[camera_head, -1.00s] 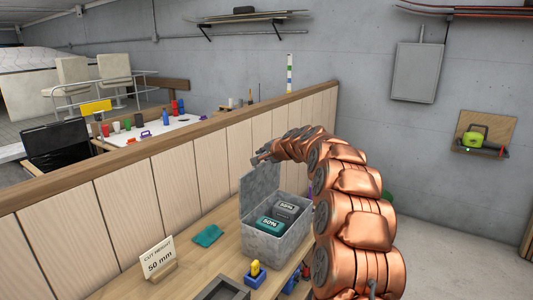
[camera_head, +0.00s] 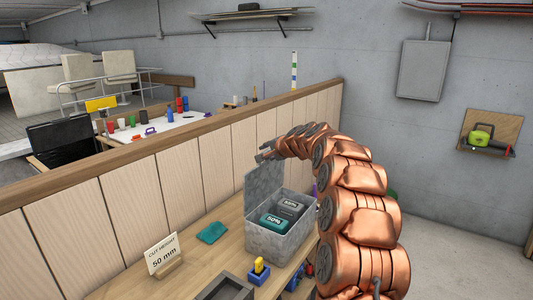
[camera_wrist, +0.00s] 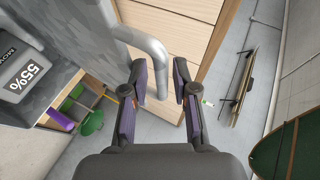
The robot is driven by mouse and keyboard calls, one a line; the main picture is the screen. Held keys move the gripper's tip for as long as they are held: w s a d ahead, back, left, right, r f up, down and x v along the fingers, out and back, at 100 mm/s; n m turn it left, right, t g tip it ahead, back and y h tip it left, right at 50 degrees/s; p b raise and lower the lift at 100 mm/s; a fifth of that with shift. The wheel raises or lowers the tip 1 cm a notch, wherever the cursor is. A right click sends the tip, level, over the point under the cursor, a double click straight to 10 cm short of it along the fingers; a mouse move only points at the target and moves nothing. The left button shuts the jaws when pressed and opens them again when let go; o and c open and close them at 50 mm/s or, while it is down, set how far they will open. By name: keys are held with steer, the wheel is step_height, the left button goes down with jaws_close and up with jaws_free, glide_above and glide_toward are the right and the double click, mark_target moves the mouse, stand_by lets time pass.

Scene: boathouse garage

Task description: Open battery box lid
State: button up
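The grey battery box (camera_head: 269,241) stands on the workbench. Its lid (camera_head: 262,185) is raised, standing roughly upright at the box's back left side, so the inside shows. A teal battery marked 50% (camera_head: 273,222) and a dark grey battery (camera_head: 291,206) lie inside; the grey one reads 55% in the wrist view (camera_wrist: 22,78). My gripper (camera_head: 263,154) is at the lid's top edge. In the wrist view its two fingers (camera_wrist: 159,68) are apart, with a curved grey handle (camera_wrist: 146,43) reaching between them. The fingers do not look closed on it; contact is unclear.
A wooden partition (camera_head: 195,170) runs behind the bench. A teal cloth (camera_head: 212,232), a "cut height 50 mm" sign (camera_head: 162,252), a yellow-and-blue item (camera_head: 259,270) and a dark tray (camera_head: 226,290) are left of or in front of the box. Open floor lies to the right.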

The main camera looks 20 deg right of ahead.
steer(key=v, duration=1.2)
steer(key=shift+a, duration=0.1)
stand_by(0.4)
steer(key=s+a+f+n+g+y, duration=0.1)
steer(key=s+a+f+n+g, duration=0.25)
steer(key=s+a, duration=0.65)
steer(key=s+a+f+n+g+y, duration=0.1)
steer(key=s+a+f+n+g, duration=0.25)
steer(key=s+a, duration=0.6)
steer(key=s+f+n+g+h, duration=0.1)
steer(key=s+f+n+g, duration=0.1)
steer(key=s, duration=0.9)
steer(key=s+f+n+g+h, duration=0.1)
steer(key=s+f, duration=0.4)
steer(key=s, duration=0.7)
steer(key=s+f+n+g+h, duration=0.2)
steer(key=s+f+n+g, duration=0.1)
steer(key=s, duration=0.9)
steer(key=shift+d+f+n+g, duration=0.3)
steer(key=shift+d+f+g, duration=0.1)
steer(key=shift+f+g, duration=0.2)
